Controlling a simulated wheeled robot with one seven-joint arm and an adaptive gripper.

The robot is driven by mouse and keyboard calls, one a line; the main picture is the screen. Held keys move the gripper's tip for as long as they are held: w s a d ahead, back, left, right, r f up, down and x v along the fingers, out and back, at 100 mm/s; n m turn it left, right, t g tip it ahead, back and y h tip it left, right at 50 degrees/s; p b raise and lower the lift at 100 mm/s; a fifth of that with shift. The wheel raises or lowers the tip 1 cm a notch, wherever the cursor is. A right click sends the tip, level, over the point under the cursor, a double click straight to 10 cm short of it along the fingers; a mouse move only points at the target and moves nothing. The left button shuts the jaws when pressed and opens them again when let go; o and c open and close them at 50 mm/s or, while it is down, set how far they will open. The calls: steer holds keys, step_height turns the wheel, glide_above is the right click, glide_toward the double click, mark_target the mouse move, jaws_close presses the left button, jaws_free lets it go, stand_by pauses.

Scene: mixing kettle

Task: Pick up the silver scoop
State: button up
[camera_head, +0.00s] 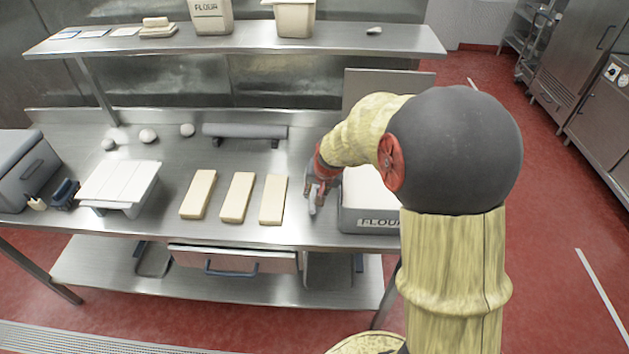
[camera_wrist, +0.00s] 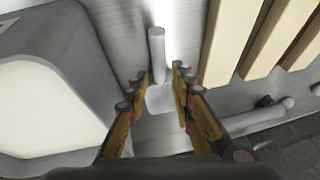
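The silver scoop (camera_wrist: 157,52) lies on the steel table between the flour bin and the light blocks. In the wrist view its handle points away from me and its bowl (camera_wrist: 160,98) is between my fingers. In the head view a small part of the scoop (camera_head: 312,208) shows below my fingers. My gripper (camera_head: 314,192) is low over the table at the scoop. In the wrist view my gripper (camera_wrist: 160,72) is open, with one finger on each side of the scoop. I cannot tell whether either finger touches it.
The flour bin (camera_head: 366,226) stands close to the right of my gripper. Several light blocks (camera_head: 238,198) lie to the left. A rolling pin (camera_head: 245,131) lies behind. A white-topped stand (camera_head: 119,184) is farther left. A shelf (camera_head: 235,40) spans the back above the table.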

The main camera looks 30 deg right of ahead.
mark_target(314, 196)
steer(key=b+x, duration=0.1)
steer(key=x, duration=0.5)
steer(key=shift+s+f+b, duration=0.1)
steer(key=shift+s+b, duration=0.05)
steer(key=shift+b, duration=0.25)
steer(key=shift+w+f, duration=0.3)
steer(key=shift+f, duration=0.05)
steer(key=shift+c, duration=0.7)
steer(key=shift+s, duration=0.1)
jaws_close()
